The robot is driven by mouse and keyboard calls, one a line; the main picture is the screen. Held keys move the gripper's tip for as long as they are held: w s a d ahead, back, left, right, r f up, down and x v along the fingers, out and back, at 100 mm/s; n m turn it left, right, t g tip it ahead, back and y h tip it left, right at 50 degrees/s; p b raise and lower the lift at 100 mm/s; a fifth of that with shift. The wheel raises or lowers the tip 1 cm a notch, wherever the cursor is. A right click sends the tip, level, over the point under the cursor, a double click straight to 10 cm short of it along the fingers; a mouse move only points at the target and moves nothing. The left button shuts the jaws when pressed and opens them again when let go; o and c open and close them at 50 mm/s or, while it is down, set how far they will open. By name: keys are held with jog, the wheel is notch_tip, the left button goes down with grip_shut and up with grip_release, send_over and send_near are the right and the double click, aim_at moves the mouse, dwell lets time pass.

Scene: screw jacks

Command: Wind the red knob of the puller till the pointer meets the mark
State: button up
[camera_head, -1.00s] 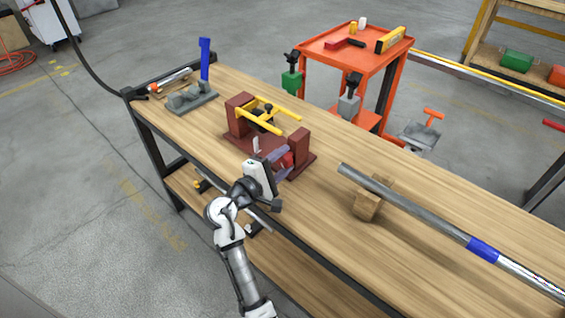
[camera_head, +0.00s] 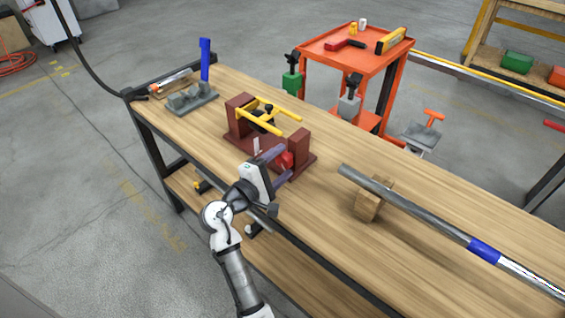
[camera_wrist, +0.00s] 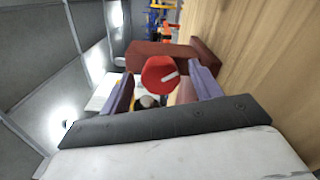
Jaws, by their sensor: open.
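The puller has a dark red base with two upright blocks (camera_head: 299,144) and yellow arms (camera_head: 262,124) toward its far end. Its red knob (camera_head: 287,160) faces my gripper (camera_head: 283,163). The two purple fingers of my gripper (camera_wrist: 162,76) stand wide apart, one on each side of the knob, with gaps between. A small pale upright plate (camera_head: 256,146) stands on the puller. I cannot make out the pointer or the mark.
The puller stands on a wooden bench (camera_head: 330,215). To the right, a long metal bar (camera_head: 430,224) rests on a wooden block (camera_head: 371,200). A grey fixture (camera_head: 190,98) and blue upright (camera_head: 204,60) are at the far left. An orange cart (camera_head: 350,50) stands behind.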

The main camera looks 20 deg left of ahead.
jog(key=b+v, duration=0.1)
jog(key=v, duration=1.1)
jog(key=shift+s+b, duration=0.3)
jog(key=shift+a, duration=0.1)
